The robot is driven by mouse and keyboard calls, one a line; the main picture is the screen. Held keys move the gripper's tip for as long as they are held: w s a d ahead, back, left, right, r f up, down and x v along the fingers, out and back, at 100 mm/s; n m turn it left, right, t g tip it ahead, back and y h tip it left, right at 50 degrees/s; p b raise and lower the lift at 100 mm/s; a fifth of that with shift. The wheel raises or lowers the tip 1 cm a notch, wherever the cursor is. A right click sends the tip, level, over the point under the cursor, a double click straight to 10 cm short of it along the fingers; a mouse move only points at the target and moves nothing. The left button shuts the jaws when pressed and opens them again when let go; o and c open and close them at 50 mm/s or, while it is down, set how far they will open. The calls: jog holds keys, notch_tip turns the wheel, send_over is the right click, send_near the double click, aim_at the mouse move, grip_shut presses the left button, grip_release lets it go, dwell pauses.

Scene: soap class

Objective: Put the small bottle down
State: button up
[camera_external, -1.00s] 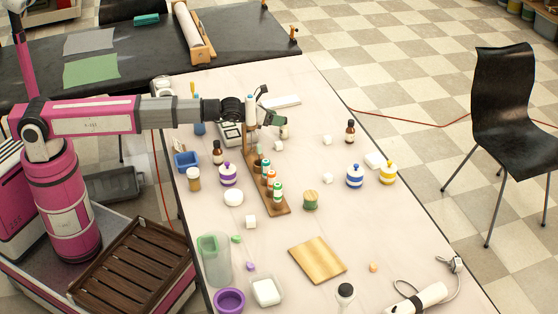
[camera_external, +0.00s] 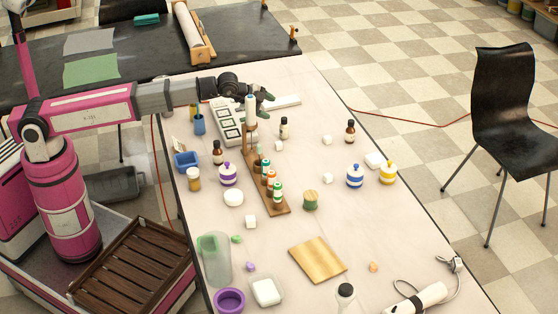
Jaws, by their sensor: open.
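A small dark bottle with a pale label (camera_external: 284,129) stands upright on the white table, right of the wooden rack. My gripper (camera_external: 266,102) is open and empty, above and to the left of this bottle, apart from it. Similar small brown bottles stand upright at the left (camera_external: 217,153) and at the right (camera_external: 350,132). The wooden rack (camera_external: 283,209) holds several small bottles with coloured caps and a taller white tube (camera_external: 251,113) at its far end.
A white device with panels (camera_external: 229,124) lies beneath my wrist. A wooden board (camera_external: 317,259) lies nearer. The table's right side has free room.

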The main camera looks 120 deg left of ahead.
aim_at(284, 118)
jog(key=w+a+f+n, duration=0.1)
jog(key=f+n, duration=0.1)
jog(key=w+a+f+n+h, duration=0.1)
jog(key=w+n, duration=0.1)
jog(key=n, duration=0.1)
jog(key=w+a+f+n, duration=0.1)
jog(key=w+f+n, duration=0.1)
jog(key=n, duration=0.1)
jog(key=shift+w+a+f, duration=0.2)
jog(key=shift+f, duration=0.1)
jog(key=c, duration=1)
jog(key=shift+r, duration=0.15)
jog(key=shift+c, duration=0.2)
